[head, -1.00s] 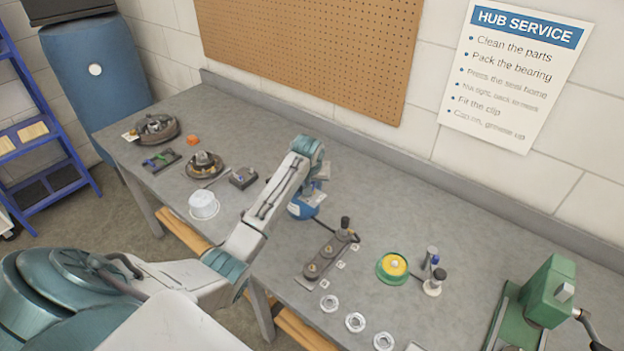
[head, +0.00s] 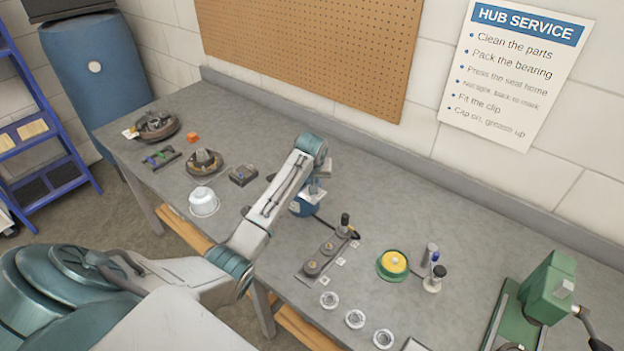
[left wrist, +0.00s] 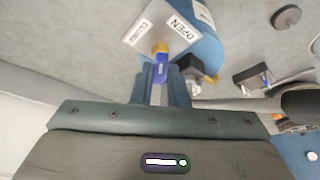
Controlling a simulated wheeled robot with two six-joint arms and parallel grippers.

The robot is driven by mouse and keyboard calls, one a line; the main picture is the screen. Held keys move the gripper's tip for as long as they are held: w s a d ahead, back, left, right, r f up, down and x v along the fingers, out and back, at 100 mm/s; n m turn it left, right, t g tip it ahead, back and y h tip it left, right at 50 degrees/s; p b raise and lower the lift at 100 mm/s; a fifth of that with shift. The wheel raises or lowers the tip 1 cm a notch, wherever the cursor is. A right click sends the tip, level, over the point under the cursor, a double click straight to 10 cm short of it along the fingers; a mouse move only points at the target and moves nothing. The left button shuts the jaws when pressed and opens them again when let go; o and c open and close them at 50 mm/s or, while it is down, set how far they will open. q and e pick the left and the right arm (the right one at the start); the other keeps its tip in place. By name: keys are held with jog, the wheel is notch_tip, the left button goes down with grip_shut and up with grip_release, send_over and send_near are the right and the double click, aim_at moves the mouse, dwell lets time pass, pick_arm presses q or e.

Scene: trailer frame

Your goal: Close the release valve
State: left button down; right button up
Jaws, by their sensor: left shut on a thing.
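A blue tank (head: 300,208) stands on the bench beneath my left wrist, largely hidden by the arm in the head view. In the left wrist view the blue tank (left wrist: 208,48) carries a pale plate (left wrist: 160,30) with a CLOSED label on the left and an OPEN label on the right. A small valve lever (left wrist: 160,72), blue with a yellow end, lies at the plate's lower edge. My left gripper (left wrist: 160,82) is shut on this lever, one finger on each side. Which label the lever lines up with I cannot tell. My right gripper is in neither view.
A dark block with round knobs (head: 322,255), white rings (head: 355,319), a green dish with a yellow middle (head: 392,264) and a green press (head: 545,295) are to the right. A white tub (head: 203,201) and dark hub parts are to the left. The bench's back is clear.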

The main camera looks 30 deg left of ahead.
pick_arm(q)
jog(key=n, duration=0.2)
jog(key=n+g+y, duration=0.1)
jog(key=n, duration=0.2)
jog(key=shift+w+d, duration=0.2)
jog(key=n+g+y, duration=0.1)
jog(key=n, duration=0.2)
jog(key=shift+w, duration=0.15)
jog(key=shift+w+n+g, duration=0.1)
jog(key=shift+n+g, duration=0.6)
jog(key=shift+n, duration=0.5)
jog(key=c, duration=1.4)
grip_release()
jog(key=shift+c, duration=0.2)
jog(key=shift+r, duration=0.1)
